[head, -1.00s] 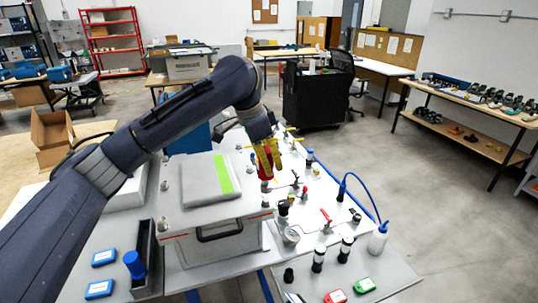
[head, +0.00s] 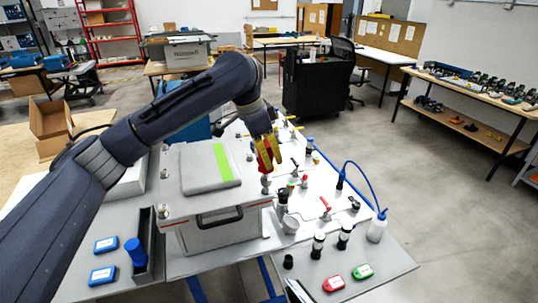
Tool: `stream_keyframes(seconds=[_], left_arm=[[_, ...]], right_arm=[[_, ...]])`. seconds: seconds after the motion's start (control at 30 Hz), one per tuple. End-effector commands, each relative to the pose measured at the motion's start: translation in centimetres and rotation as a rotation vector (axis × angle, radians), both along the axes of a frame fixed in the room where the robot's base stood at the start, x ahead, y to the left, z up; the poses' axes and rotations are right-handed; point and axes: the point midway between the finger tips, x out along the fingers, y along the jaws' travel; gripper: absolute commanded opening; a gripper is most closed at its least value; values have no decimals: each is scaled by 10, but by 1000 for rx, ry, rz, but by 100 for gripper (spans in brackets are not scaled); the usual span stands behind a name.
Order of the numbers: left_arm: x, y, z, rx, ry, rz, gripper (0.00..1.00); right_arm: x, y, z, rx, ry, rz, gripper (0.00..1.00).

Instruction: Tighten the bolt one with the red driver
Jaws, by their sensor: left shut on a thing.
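My left gripper (head: 268,156) comes in from the left over the analyser and points down. It is shut on the red driver (head: 263,160), whose red body shows between the yellowish fingers. The driver's lower end is above or at a small metal fitting (head: 266,182) beside the grey case (head: 212,168). I cannot tell whether the tip touches a bolt. Bolt one cannot be told apart from the other small metal fittings, such as the one at the case's front left (head: 163,210). My right gripper is not in view.
Valves with red handles (head: 325,203) and a gauge (head: 290,224) stand on the white panel to the right.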

Motion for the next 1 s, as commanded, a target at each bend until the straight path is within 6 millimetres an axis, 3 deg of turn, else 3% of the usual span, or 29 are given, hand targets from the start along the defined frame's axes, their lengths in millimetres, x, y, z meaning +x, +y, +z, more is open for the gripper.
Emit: stream_keyframes(seconds=[1.0], left_arm=[[0, 1, -7, 0, -1, 1, 0]], right_arm=[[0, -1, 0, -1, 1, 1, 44]])
